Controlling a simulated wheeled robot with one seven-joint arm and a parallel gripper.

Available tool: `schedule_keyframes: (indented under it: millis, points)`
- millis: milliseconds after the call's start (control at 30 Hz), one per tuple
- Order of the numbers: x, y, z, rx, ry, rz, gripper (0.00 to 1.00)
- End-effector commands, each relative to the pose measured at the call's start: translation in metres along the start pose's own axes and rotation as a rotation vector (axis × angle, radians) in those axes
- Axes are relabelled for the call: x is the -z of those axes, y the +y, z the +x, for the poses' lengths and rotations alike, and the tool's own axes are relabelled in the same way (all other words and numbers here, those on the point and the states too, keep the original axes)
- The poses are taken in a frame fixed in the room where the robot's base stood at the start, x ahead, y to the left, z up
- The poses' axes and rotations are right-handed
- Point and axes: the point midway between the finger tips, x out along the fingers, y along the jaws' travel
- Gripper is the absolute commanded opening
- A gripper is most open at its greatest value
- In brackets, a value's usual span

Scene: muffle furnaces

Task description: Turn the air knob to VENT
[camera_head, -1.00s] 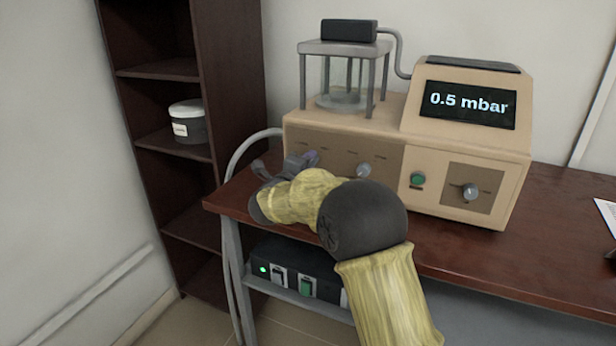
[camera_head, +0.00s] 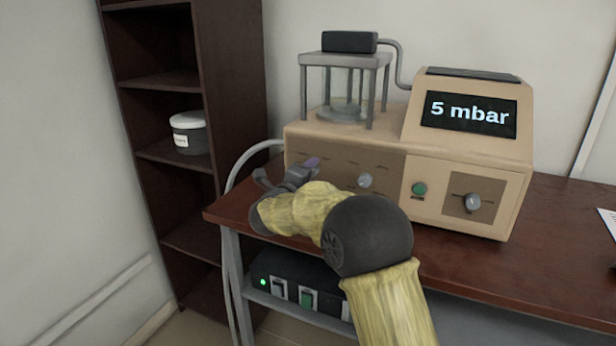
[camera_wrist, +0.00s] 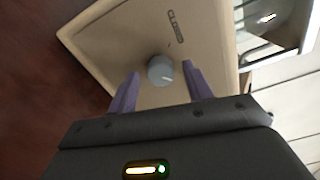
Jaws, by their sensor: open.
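A beige freeze-dryer-like unit (camera_head: 470,150) stands on the brown table, and its display (camera_head: 468,112) reads 5 mbar. The word CLOSED is printed beside this knob; a VENT mark is not readable.
Another grey knob (camera_head: 365,181), a green button (camera_head: 419,188) and a right-hand knob (camera_head: 473,203) are on the front. A glass chamber (camera_head: 345,90) stands on top. A black box (camera_head: 300,278) with switches sits below the table (camera_head: 555,270). A dark shelf (camera_head: 235,110) stands left.

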Motion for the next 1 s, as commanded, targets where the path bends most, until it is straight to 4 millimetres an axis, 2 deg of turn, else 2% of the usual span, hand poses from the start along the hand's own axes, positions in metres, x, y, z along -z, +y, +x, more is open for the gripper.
schedule_keyframes:
  millis: [167, 267, 1000]
  points:
    - [-0.001, -0.001, -0.008, 0.000, -0.001, 0.000, 0.50]
    - [-0.001, 0.000, -0.020, -0.001, -0.002, -0.001, 0.50]
    - [-0.001, 0.000, -0.161, -0.001, -0.003, 0.000, 0.50]
